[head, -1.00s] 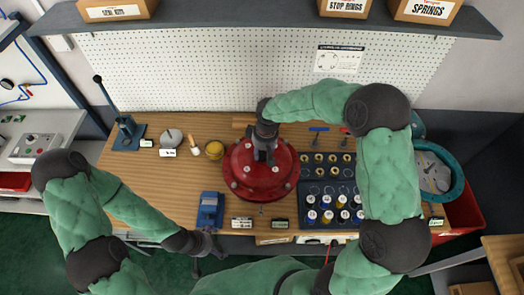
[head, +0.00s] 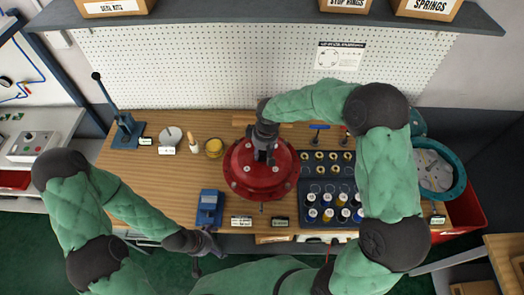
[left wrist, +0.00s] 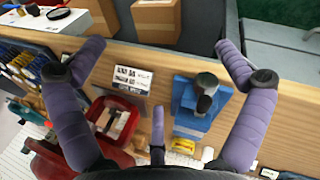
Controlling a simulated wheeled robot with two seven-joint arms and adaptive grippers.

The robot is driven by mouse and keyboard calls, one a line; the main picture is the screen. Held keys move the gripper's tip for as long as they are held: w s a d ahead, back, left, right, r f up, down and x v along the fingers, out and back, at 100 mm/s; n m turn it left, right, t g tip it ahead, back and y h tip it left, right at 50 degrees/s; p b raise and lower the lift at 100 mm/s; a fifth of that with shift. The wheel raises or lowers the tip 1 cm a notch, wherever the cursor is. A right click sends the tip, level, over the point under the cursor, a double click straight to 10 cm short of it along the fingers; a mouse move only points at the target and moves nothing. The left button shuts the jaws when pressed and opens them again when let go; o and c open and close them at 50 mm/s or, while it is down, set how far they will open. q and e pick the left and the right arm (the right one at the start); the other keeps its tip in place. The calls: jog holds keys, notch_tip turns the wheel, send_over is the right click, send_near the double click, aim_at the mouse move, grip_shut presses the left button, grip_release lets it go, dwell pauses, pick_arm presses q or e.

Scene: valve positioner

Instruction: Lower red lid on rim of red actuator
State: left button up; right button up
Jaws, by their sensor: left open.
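The round red lid (head: 244,162), with bolts around its edge, sits at the middle of the bench over the red actuator (head: 262,194). The two look like one red body from above; I cannot tell whether a gap is left between them. My right gripper (head: 263,155) points down at the lid's centre, its dark fingers around the top of the lid. The fingers hide what is between them, so their grip is unclear. My left gripper (head: 208,247) is off the bench's front edge. In the left wrist view (left wrist: 157,60) its purple fingers are spread and empty.
A blue device (head: 209,209) stands at the bench front, left of the actuator. A dark tray (head: 327,187) with several vials and rings is to the right. A blue lever press (head: 128,133) and small parts are at left. A teal ring (head: 452,190) is far right.

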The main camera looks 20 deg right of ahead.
jog(key=o, duration=0.4)
jog(key=shift+r, duration=0.1)
jog(key=shift+s+f, duration=0.15)
jog(key=shift+f, duration=0.05)
jog(key=r, duration=0.8)
jog(key=s+r, duration=0.1)
jog(key=r, duration=0.3)
jog(key=shift+d+r, duration=0.15)
jog(key=shift+d, duration=0.25)
